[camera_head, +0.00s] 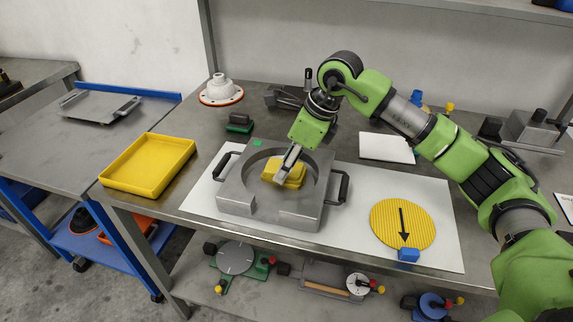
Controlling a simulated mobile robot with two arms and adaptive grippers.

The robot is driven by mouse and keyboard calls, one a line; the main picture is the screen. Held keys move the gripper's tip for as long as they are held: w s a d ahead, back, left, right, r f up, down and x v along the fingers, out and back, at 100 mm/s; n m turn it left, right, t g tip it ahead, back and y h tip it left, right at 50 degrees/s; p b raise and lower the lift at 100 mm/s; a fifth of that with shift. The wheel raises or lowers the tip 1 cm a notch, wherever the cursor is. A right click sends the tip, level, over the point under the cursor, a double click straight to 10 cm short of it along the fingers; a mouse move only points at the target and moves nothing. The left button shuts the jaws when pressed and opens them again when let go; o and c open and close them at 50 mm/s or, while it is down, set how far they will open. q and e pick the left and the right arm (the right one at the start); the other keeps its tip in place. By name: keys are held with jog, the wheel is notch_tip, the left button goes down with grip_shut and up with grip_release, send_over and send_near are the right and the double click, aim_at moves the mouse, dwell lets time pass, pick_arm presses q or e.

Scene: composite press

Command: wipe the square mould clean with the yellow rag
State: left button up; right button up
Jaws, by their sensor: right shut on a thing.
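The square mould (234,199) is a grey metal block with a round cavity and a black handle on each side. It lies on a white sheet on the workbench. The yellow rag (291,178) is a folded pad inside the round cavity. My right gripper (288,168) reaches down into the cavity from above and is shut on the rag. Whether the rag touches the cavity floor is hard to tell. The gripper and rag hide part of the cavity. My left gripper is not in view.
A yellow tray (148,166) stands left of the mould. A yellow ribbed disc (402,222) with a black arrow and a blue block (408,255) lie to the right on the white sheet (362,240). A white flanged part (220,90) and a green-based block (239,122) stand behind.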

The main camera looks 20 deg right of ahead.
notch_tip(320, 180, up, 5)
jog(key=p, duration=0.3)
jog(key=shift+r+p, duration=0.7)
jog(key=shift+r, duration=0.4)
